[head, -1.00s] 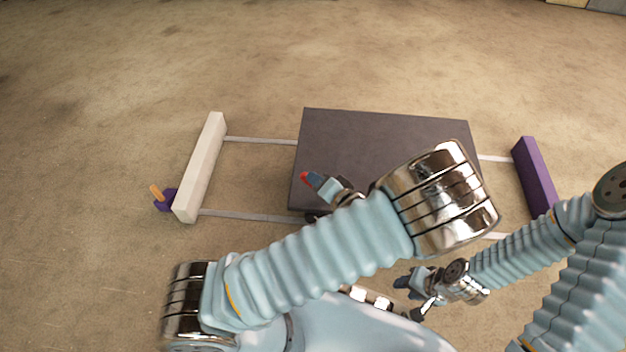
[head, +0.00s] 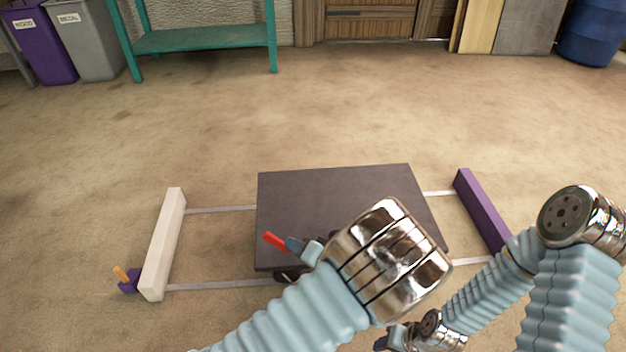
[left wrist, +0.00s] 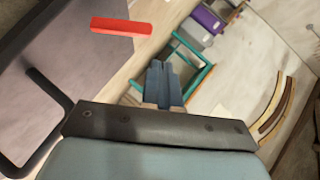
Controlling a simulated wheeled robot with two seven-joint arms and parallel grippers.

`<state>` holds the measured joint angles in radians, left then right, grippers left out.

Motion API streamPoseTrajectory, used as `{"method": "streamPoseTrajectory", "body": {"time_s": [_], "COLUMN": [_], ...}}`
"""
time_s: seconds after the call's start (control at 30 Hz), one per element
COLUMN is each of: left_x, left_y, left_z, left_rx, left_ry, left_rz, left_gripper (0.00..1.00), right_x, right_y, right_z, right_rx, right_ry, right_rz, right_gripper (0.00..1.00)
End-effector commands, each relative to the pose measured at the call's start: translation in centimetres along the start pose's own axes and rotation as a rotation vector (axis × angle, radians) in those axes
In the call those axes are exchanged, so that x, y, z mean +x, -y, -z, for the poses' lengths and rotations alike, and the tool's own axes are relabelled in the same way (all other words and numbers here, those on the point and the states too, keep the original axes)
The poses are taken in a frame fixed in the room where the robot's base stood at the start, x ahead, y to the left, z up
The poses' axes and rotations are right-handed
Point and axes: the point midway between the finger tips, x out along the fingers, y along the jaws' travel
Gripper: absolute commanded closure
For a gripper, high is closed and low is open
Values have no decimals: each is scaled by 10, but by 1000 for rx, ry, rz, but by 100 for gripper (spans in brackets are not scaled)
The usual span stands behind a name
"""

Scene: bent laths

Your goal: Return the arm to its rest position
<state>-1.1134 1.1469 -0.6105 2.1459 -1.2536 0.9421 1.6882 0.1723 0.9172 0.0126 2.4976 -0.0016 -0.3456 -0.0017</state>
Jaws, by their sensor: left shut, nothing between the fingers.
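My left arm crosses the bottom middle of the head view. Its gripper (head: 296,245) is over the left part of a dark grey table top (head: 335,185). In the left wrist view the blue-grey fingers (left wrist: 163,84) are together with nothing between them. A red bar (head: 274,240) shows just beyond the fingertips in the head view. It also shows in the left wrist view (left wrist: 122,26), apart from the fingers. My right gripper (head: 392,339) is low in the head view, partly cut off by the bottom edge, so its jaws are unclear.
A white beam (head: 163,245) and a purple beam (head: 482,213) flank the table, with pale rails between. A teal bench (head: 205,40), bins (head: 88,38) and a blue barrel (head: 590,32) stand at the back. Curved laths (left wrist: 275,110) show in the wrist view. Open floor lies behind the table.

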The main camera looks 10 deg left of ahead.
Motion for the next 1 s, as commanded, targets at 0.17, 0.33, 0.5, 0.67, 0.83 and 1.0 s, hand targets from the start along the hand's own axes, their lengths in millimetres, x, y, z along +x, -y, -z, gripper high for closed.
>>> {"method": "streamPoseTrajectory", "body": {"time_s": [0.17,0.33,0.5,0.67,0.83,1.0], "left_x": [3,25,1,-41,-48,-30], "left_y": [-2,-30,-92,-129,-139,-134], "left_z": [-6,-74,-191,-214,-198,-182], "left_rx": [10,118,193,28,-196,-390], "left_ry": [24,279,706,809,745,646], "left_rz": [-12,-181,-701,-1132,-1320,-1348], "left_gripper": [100,100,100,100,100,100], "right_x": [0,0,0,0,0,0], "right_y": [0,0,0,0,0,0], "right_z": [0,0,0,0,0,0], "right_rx": [0,0,0,0,0,0], "right_ry": [0,0,0,0,0,0], "right_rz": [0,0,0,0,0,0], "right_gripper": [57,57,57,57,57,57]}}
